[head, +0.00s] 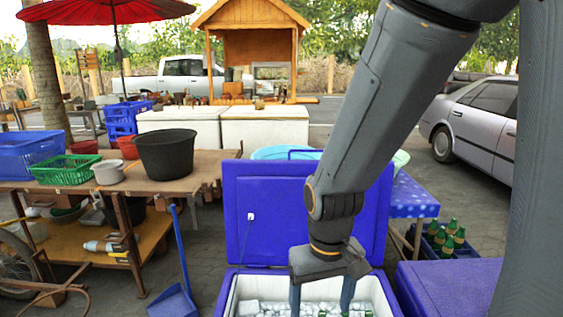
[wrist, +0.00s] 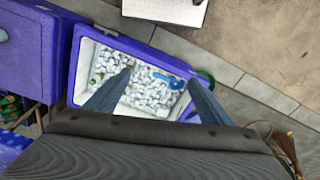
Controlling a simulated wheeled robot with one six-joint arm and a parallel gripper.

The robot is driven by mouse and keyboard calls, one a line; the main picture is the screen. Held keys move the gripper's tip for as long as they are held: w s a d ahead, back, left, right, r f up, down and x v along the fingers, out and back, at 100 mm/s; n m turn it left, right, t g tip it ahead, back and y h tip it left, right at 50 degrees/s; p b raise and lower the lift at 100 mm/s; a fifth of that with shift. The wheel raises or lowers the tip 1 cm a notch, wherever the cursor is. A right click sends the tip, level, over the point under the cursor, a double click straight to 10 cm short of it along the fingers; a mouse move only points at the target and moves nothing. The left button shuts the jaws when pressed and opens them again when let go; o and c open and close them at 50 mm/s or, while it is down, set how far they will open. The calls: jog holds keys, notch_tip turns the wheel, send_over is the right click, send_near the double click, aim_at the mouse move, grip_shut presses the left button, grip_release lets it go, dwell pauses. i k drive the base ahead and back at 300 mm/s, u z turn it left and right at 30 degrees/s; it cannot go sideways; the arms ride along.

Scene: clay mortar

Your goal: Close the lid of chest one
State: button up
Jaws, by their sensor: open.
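A blue-purple chest (head: 226,292) stands open at the bottom of the head view, with white inner walls and ice inside. Its lid (head: 262,200) stands up nearly vertical behind the opening. My gripper (head: 320,298) points down over the opening, with its fingers apart and nothing between them. In the wrist view my gripper (wrist: 160,76) is also open above the ice, and the chest's rim (wrist: 150,50) shows around it. Ice (wrist: 140,88) with green bits and a blue object (wrist: 170,82) lies inside. My arm covers part of the lid. I see no number on the chest.
A second purple chest (head: 455,285) with its lid down stands close on the right. A crate of green bottles (head: 446,240) and a blue-topped table (head: 410,200) are behind it. A wooden table (head: 180,188) and a blue dustpan (head: 175,300) are left.

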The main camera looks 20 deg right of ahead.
aim_at(270, 192)
jog(key=z, duration=1.25)
jog(key=k, duration=0.8)
jog(key=u, duration=0.7)
jog(key=i, duration=1)
